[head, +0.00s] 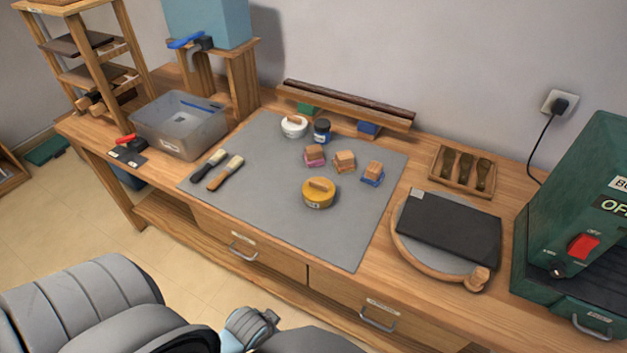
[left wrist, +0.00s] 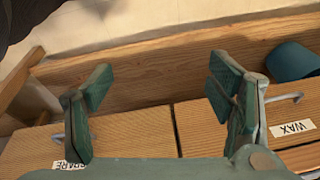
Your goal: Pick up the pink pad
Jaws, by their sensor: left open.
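The pink pad (head: 315,163) sits on the grey mat (head: 280,225) at the back middle of the workbench, with a wooden block-like handle on top. It stands to the left of an orange-tan pad (head: 345,161) and a blue pad (head: 372,178) of similar shape. My left gripper (left wrist: 160,103) is open and empty in the left wrist view, over the front of the bench by the drawers. The pads are not in that view. No fingers of my right gripper show.
A yellow round tin (head: 318,194) stands in front of the pads. A white tin (head: 293,127) and a dark blue jar (head: 322,131) stand behind. Two brushes (head: 225,173) lie left. A wooden rack (head: 345,105) borders the back. The front mat is clear.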

